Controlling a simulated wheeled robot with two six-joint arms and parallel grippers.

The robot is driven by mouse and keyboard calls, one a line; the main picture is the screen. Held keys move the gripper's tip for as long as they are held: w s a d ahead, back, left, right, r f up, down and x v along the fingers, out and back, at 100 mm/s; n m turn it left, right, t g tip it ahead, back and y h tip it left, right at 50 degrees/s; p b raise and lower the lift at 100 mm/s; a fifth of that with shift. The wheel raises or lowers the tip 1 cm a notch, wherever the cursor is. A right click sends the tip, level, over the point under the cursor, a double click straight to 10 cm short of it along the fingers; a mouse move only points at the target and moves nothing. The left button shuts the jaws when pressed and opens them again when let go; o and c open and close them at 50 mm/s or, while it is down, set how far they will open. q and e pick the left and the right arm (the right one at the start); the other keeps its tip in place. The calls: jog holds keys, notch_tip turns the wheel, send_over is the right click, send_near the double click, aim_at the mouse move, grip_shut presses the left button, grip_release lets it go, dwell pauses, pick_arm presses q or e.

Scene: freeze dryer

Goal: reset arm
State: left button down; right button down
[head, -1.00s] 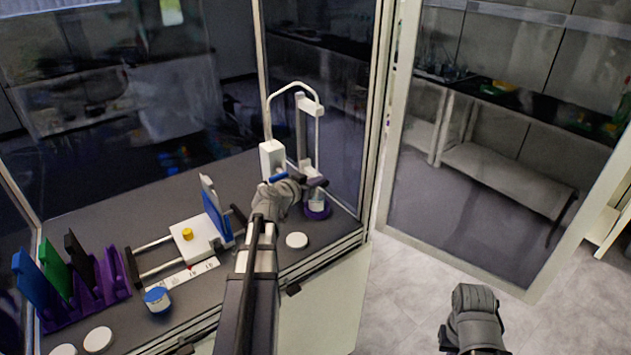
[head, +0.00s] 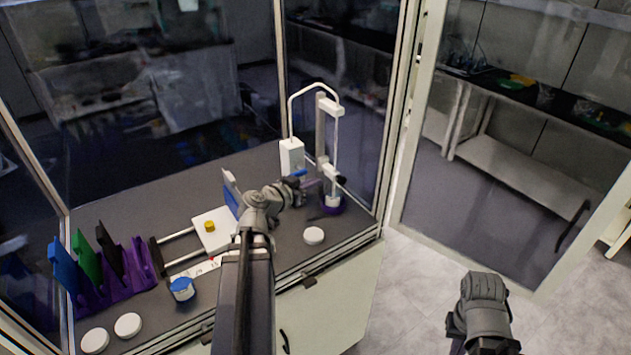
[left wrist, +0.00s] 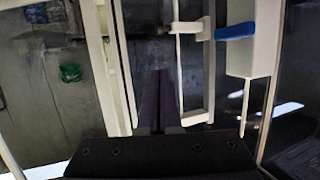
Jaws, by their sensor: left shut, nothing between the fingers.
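My left arm reaches from the bottom of the head view over the bench. Its left gripper (head: 314,184) is shut and empty, just left of the white stand (head: 327,130) with the purple base (head: 333,207). In the left wrist view the closed purple-grey fingers (left wrist: 157,100) point toward a white frame (left wrist: 192,60). A white box (left wrist: 252,50) with a blue lever (left wrist: 234,31) is at its right. My right arm shows at the lower right of the head view, outside the enclosure; its fingers are hidden.
A white slide fixture (head: 213,230) with a yellow knob stands left of my arm. A blue-capped jar (head: 182,288), white lids (head: 314,235) and a purple rack (head: 115,286) share the bench. A glass enclosure with a metal post (head: 398,110) bounds it. Floor at right is clear.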

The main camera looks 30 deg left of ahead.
pick_arm(q)
jog(key=shift+a, duration=0.1)
jog(key=s+d+f+m+g+h+b, duration=0.15)
jog(key=d+f+g, duration=0.25)
jog(key=d+f, duration=0.55)
jog(key=d+f+m+g+h+b, duration=0.2)
jog(key=d+f+g+h, duration=0.15)
jog(key=d, duration=1.15)
jog(key=s+d+f+g+y+b, duration=0.4)
jog(key=s+d+f+g+y, duration=0.3)
jog(key=s+d+f, duration=0.3)
jog(key=s+d, duration=0.2)
jog(key=s, duration=0.2)
jog(key=shift+f+n+y, duration=0.25)
jog(key=shift+n+y, duration=0.05)
jog(key=shift+n, duration=0.05)
